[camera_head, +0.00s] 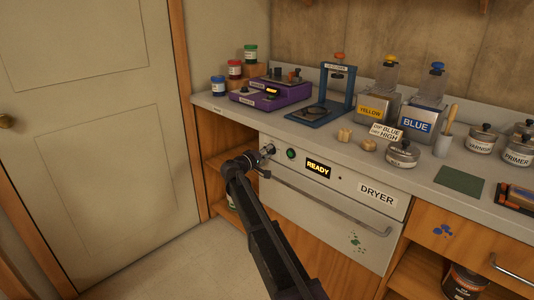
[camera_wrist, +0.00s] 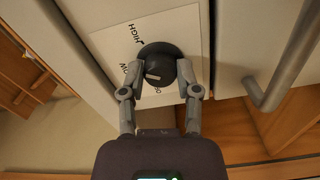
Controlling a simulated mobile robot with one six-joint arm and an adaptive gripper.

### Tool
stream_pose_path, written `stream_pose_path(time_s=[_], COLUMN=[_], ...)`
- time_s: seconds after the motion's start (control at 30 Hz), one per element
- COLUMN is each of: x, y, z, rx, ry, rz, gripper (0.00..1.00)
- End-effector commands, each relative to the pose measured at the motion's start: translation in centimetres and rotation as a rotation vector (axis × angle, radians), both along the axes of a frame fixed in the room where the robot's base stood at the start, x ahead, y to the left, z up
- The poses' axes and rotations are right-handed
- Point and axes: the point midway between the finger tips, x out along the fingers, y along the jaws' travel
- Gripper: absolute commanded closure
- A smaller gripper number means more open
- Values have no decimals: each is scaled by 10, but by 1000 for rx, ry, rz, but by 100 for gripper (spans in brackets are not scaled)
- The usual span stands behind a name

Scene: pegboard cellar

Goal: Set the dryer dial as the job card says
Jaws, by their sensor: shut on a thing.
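The dryer (camera_head: 350,205) is the white-fronted unit under the counter, with a lit display (camera_head: 318,169) reading READY. Its black dial (camera_wrist: 158,52) is in the wrist view, on a white plate (camera_wrist: 112,45) lettered HIGH at the upper left and LOW at the lower left. A short white pointer mark on the dial points left, between these words; the middle lettering is partly hidden. My gripper (camera_wrist: 159,72) is shut on the dial, one finger on each side. The job card (camera_head: 387,131) on the counter reads DIP BLUE, with HIGH on its lower line.
A bar handle (camera_head: 330,207) runs across the dryer front, and it shows right of my gripper in the wrist view (camera_wrist: 285,60). Yellow (camera_head: 377,109) and blue (camera_head: 424,116) containers, jars and a purple device (camera_head: 268,95) stand on the counter. The floor at left is clear.

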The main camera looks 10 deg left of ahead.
Motion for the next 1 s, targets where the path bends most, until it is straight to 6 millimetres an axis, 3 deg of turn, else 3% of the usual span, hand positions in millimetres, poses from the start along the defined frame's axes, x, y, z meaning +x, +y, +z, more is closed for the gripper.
stream_pose_path(time_s=[0.6, 1.0], x=[4, 4], y=[-1, 0], z=[0, -1], rx=[423, 532], ry=[-335, -420], rz=[3, 3], gripper=[100, 100])
